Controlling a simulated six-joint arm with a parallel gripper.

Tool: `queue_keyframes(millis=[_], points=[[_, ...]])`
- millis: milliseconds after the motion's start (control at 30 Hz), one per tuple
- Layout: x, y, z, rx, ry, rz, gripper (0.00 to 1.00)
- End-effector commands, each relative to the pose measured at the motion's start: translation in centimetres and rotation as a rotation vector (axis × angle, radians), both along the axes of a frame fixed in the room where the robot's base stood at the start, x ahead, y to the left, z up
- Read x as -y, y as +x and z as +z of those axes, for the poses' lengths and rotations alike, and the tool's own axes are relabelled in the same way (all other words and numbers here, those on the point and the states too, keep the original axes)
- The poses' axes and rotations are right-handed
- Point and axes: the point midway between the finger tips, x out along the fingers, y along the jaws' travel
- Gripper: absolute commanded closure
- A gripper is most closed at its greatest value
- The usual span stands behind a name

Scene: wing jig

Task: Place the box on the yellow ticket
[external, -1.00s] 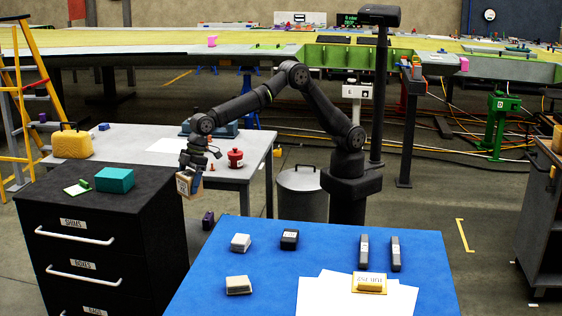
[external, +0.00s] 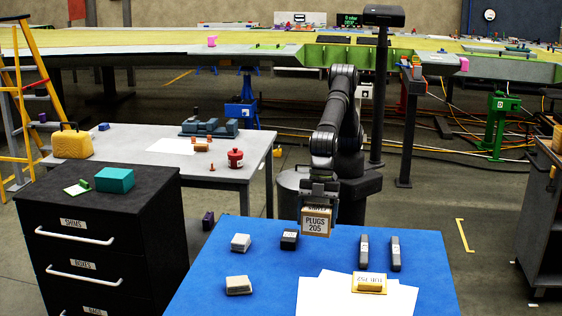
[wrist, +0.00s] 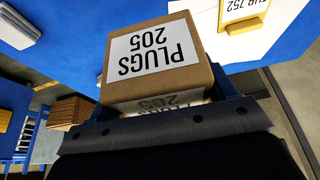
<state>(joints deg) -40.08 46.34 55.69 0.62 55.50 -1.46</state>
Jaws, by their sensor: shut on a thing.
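My gripper (external: 318,190) is shut on a brown cardboard box (external: 316,221) with a white label reading PLUGS 205. It holds the box above the back part of the blue table (external: 210,285). The box also fills the middle of the wrist view (wrist: 160,60). The yellow ticket (external: 369,290), with printing at its top that reads like TUB 752, lies on white paper at the front right of the blue table. A small yellow block lies on it. Part of the ticket shows at the top right of the wrist view (wrist: 242,25).
Two light blocks (external: 240,242) (external: 238,285), a dark block (external: 289,239) and two grey upright-looking pieces (external: 364,252) (external: 395,253) are on the blue table. White sheets (external: 335,296) lie under the ticket. A black drawer cabinet (external: 95,235) stands at left.

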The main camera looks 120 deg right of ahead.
Motion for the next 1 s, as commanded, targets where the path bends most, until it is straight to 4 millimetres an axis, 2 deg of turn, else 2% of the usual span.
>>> queue_keyframes(millis=[33, 100, 300, 700, 833, 1000], points=[[-1.5, -1.3, 0.2, 0.002, 0.001, 0.022, 0.51], [-2.8, -2.5, 0.3, 0.002, 0.001, 0.042, 0.51], [-5.1, -4.4, -0.1, 0.002, 0.000, 0.066, 0.51], [-13.0, -7.4, -5.2, 0.000, 0.000, 0.068, 0.51], [-14.7, -8.0, -6.2, 0.002, 0.001, 0.067, 0.51], [-15.4, -8.2, -6.9, 0.002, 0.001, 0.065, 0.51]])
